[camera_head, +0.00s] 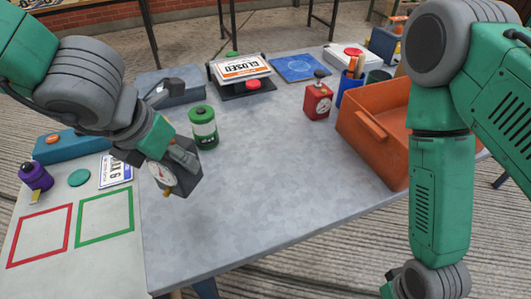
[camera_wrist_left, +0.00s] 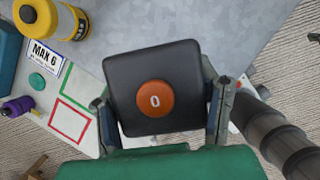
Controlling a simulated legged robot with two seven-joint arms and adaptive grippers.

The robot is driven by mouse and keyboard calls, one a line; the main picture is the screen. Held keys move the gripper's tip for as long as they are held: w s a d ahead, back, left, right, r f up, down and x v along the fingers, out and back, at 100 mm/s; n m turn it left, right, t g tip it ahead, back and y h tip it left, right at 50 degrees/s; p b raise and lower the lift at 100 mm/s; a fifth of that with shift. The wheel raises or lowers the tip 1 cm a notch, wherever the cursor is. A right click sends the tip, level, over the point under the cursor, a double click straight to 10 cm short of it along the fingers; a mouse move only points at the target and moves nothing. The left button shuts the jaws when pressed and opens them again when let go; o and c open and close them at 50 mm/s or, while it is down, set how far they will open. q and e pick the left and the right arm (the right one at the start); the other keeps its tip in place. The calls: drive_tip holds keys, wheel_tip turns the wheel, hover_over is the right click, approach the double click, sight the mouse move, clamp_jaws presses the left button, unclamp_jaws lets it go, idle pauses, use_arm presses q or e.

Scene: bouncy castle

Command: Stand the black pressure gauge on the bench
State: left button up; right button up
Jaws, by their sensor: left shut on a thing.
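My left gripper (camera_head: 180,163) is shut on the black pressure gauge (camera_head: 190,178) and holds it tilted above the left part of the grey bench (camera_head: 265,195). A white dial with a red mark and a brass-coloured fitting show on the gauge's near side in the head view. In the left wrist view the black, square gauge body (camera_wrist_left: 155,62) sits between the two fingers, with an orange round "0" label facing the camera. My right arm stands at the right of the head view; its gripper is out of view.
A white board (camera_head: 60,255) with red and green squares lies left. An orange crate (camera_head: 375,150) and red box (camera_head: 318,102) stand right. The bench's middle and front are clear.

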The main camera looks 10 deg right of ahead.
sight(184, 176)
use_arm(q)
drive_tip(key=shift+d, duration=0.3)
wheel_tip(184, 176, down, 5)
drive_tip(key=b, duration=0.2)
drive_tip(key=shift+s+d+r+b, duration=0.1)
drive_tip(key=shift+s+r+b, duration=0.05)
drive_tip(key=shift+b, duration=0.15)
drive_tip(key=shift+f, duration=0.3)
drive_tip(key=f, duration=0.1)
drive_tip(key=f+b, duration=0.2)
drive_tip(key=shift+s+a+f, duration=0.1)
drive_tip(key=shift+a+f, duration=0.2)
drive_tip(key=shift+f, duration=0.1)
drive_tip(key=shift+d+f+b, duration=0.25)
drive_tip(key=shift+f+b, duration=0.15)
drive_tip(key=shift+f, duration=0.05)
drive_tip(key=shift+r, duration=0.1)
drive_tip(key=o, duration=1.6)
drive_tip(key=shift+a, duration=0.1)
